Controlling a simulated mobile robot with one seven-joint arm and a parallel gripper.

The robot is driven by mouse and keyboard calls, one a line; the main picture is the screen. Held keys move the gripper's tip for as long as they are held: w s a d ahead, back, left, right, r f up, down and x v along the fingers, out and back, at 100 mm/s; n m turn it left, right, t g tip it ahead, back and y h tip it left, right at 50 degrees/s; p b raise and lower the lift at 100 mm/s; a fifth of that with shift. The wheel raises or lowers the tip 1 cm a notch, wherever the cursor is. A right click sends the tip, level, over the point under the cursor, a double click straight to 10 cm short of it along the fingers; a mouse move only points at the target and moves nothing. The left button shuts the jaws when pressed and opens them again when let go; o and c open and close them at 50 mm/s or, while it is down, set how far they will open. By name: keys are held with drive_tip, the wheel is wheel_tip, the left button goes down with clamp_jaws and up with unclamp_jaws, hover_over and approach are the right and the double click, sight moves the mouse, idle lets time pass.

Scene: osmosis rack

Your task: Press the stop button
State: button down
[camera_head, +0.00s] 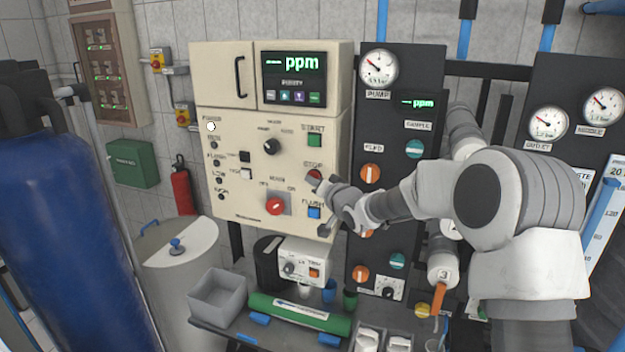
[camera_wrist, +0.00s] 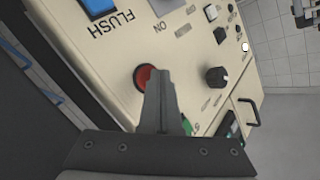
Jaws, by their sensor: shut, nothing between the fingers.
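The red stop button (camera_head: 314,175) is on the cream control panel (camera_head: 240,165), under the STOP label, between the green start button (camera_head: 314,140) and the blue flush button (camera_head: 314,212). My gripper (camera_head: 318,183) is shut and empty, its tip at or just in front of the stop button in the head view. In the wrist view the shut fingers (camera_wrist: 164,78) overlap the right side of the red stop button (camera_wrist: 143,78). I cannot tell whether the fingertips touch it. Part of the button is hidden behind the fingers.
A black selector knob (camera_head: 271,146) and a red rotary switch (camera_head: 276,206) are on the same panel. A dark gauge panel (camera_head: 400,150) stands to the right. Below are a white box (camera_head: 304,258), a grey bin (camera_head: 217,296) and a green cylinder (camera_head: 298,314).

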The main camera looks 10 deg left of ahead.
drive_tip(key=shift+s+b, duration=0.6)
drive_tip(key=shift+s, duration=0.2)
drive_tip(key=s+b, duration=0.2)
drive_tip(key=s, duration=0.1)
drive_tip(key=s+b, duration=0.1)
drive_tip(key=s, duration=0.1)
drive_tip(key=shift+a, duration=0.4)
